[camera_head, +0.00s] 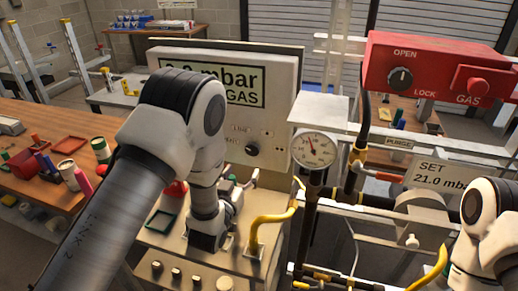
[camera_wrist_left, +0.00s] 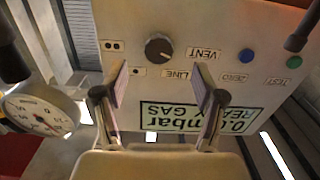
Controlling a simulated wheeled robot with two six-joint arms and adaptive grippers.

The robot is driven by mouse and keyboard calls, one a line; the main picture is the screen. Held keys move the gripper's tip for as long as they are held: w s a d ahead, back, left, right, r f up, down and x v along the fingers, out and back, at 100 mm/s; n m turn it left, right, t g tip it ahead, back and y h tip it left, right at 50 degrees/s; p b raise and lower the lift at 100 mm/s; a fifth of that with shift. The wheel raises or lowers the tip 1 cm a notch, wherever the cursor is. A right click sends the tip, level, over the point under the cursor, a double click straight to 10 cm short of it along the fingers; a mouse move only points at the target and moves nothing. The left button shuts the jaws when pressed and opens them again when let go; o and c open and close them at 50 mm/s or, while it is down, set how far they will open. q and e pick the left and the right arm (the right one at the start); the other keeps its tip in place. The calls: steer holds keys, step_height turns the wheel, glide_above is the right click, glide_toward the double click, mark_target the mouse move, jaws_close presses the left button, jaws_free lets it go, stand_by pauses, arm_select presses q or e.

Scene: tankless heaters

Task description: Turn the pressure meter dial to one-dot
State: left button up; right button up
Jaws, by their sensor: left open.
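The pressure meter is a pale box with a screen reading in mbar and GAS (camera_head: 270,85); its dark round dial (camera_head: 252,149) is low on the front. In the left wrist view the meter appears upside down, with the dial (camera_wrist_left: 158,48) beside labels VENT and LINE. In the head view my left arm hides part of the meter. My right gripper is out of view.
A blue button (camera_wrist_left: 246,56) and a green button (camera_wrist_left: 295,43) share the panel with the dial. A round gauge (camera_head: 314,149) on a pipe stands right of the meter. A red gas box (camera_head: 440,68) is at upper right. A yellow pipe (camera_head: 270,220) rises below the meter.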

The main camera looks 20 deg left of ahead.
mark_target(253, 152)
arm_select(q)
steer(key=w+p, duration=0.1)
steer(key=w, duration=0.2)
steer(key=w+r+p, duration=0.1)
steer(key=w, duration=0.2)
steer(key=shift+w+a+r, duration=0.1)
steer(key=shift+a+r, duration=0.1)
steer(key=shift+w+d+f+p, duration=0.1)
steer(key=shift+w+d+p, duration=0.15)
steer(key=shift+w, duration=0.25)
steer(key=shift+w+d+f+p, duration=0.1)
steer(key=shift+w+d+p, duration=0.1)
steer(key=shift+w, duration=0.25)
steer(key=shift+w+d, duration=0.1)
steer(key=shift+a, duration=0.2)
steer(key=shift+c, duration=1)
steer(key=shift+a, duration=0.1)
steer(key=c, duration=0.9)
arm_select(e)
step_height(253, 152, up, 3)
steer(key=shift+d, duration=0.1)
